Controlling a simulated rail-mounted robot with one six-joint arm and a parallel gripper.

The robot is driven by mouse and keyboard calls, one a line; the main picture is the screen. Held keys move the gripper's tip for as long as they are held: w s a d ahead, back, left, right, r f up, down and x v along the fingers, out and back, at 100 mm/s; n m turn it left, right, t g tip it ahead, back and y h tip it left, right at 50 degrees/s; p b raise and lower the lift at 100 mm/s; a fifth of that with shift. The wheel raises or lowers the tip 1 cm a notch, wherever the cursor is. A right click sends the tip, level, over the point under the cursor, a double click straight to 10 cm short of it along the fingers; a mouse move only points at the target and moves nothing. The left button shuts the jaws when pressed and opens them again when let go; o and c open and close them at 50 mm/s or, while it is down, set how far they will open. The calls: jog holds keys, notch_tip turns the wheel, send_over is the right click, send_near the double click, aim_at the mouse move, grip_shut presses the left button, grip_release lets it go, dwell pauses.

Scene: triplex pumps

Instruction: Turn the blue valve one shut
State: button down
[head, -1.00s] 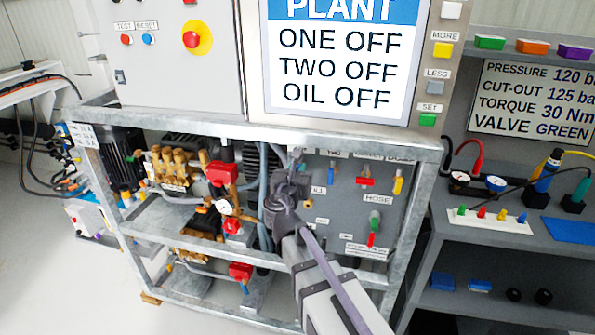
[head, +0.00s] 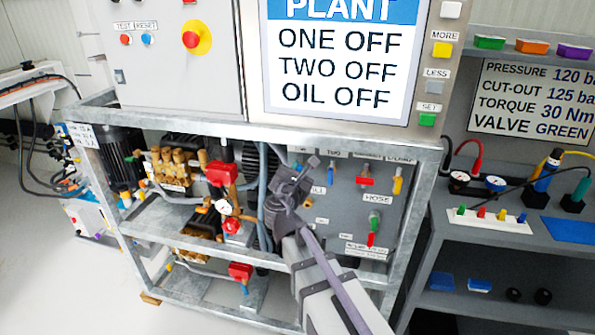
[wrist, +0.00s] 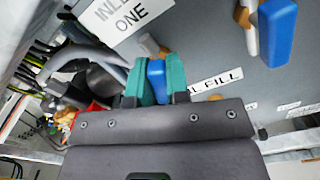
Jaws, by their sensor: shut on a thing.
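In the wrist view my gripper (wrist: 154,82) has its two teal finger pads closed on a blue valve handle (wrist: 156,78). The label INLET ONE (wrist: 128,20) is above it on the grey panel, and a brass fitting shows just behind the handle. A second blue handle (wrist: 277,30) is to the right, apart from my gripper. In the head view my gripper (head: 309,172) is at the left side of the grey valve panel. There it hides most of the held handle, so its exact angle is hard to tell.
The panel also carries a red handle (head: 365,181), a yellow handle (head: 398,185) and a green and red hose valve (head: 374,225). Pumps with red parts (head: 221,174) and hoses are close on the left. The galvanised frame (head: 410,250) borders the opening.

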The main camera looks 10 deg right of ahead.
jog(key=m, duration=0.6)
jog(key=shift+d+f, duration=0.1)
jog(key=m, duration=0.7)
jog(key=shift+f, duration=0.1)
jog(key=shift+m, duration=0.3)
jog(key=c, duration=1.1)
grip_release()
jog(key=shift+s, duration=0.1)
